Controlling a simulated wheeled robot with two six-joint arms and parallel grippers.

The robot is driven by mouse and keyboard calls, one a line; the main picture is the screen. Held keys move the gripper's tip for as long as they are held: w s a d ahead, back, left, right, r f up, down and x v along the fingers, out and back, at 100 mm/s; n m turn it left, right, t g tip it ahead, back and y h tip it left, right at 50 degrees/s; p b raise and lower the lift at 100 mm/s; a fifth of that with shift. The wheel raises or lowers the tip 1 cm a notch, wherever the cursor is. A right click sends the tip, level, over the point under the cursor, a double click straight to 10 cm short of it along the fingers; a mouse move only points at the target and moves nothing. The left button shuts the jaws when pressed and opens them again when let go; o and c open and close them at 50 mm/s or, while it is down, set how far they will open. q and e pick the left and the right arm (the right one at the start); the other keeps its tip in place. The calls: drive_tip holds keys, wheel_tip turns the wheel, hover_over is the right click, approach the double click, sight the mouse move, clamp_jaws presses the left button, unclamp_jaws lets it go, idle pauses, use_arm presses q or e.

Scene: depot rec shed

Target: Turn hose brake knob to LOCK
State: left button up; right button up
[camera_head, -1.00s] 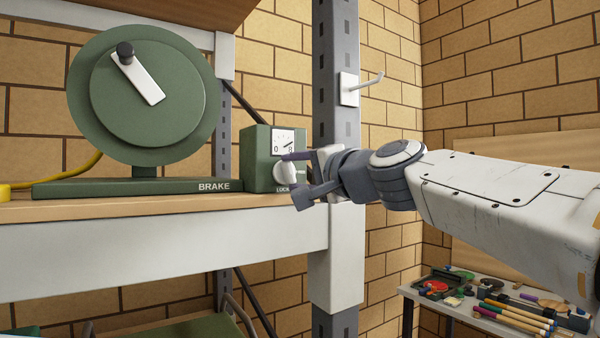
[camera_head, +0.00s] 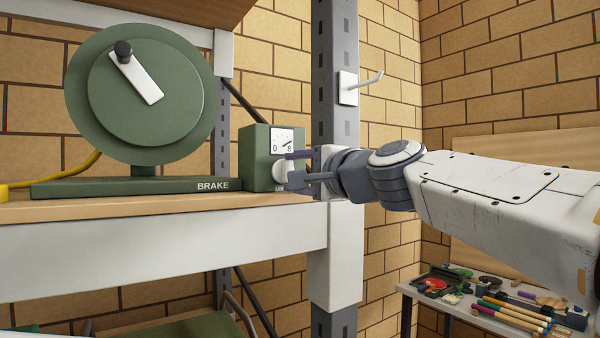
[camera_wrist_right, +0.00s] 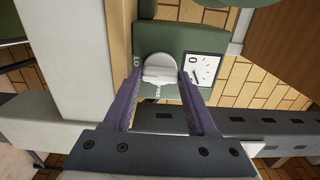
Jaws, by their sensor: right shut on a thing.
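The hose brake knob (camera_head: 279,172) is white and round, on the front of a green box (camera_head: 257,150) at the right end of the shelf. The lettering under it is partly covered by my right gripper (camera_head: 291,167), whose two purple fingers are shut on the knob. The right wrist view shows the knob (camera_wrist_right: 160,68) between the fingertips, with a raised bar across it. Lettering beside the knob there is only partly readable. A white dial (camera_head: 283,141) with a dark needle sits above the knob. My left gripper is not in view.
A green reel (camera_head: 150,95) with a white crank stands on a base marked BRAKE, left of the box. A grey post (camera_head: 337,110) with a hook (camera_head: 367,86) rises close behind my right gripper. A low table (camera_head: 440,309) with tools is at the lower right.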

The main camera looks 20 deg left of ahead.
drive_tip(key=o, duration=1.4)
drive_tip(key=shift+c, duration=0.2)
drive_tip(key=shift+f, duration=0.1)
drive_tip(key=shift+f, duration=0.1)
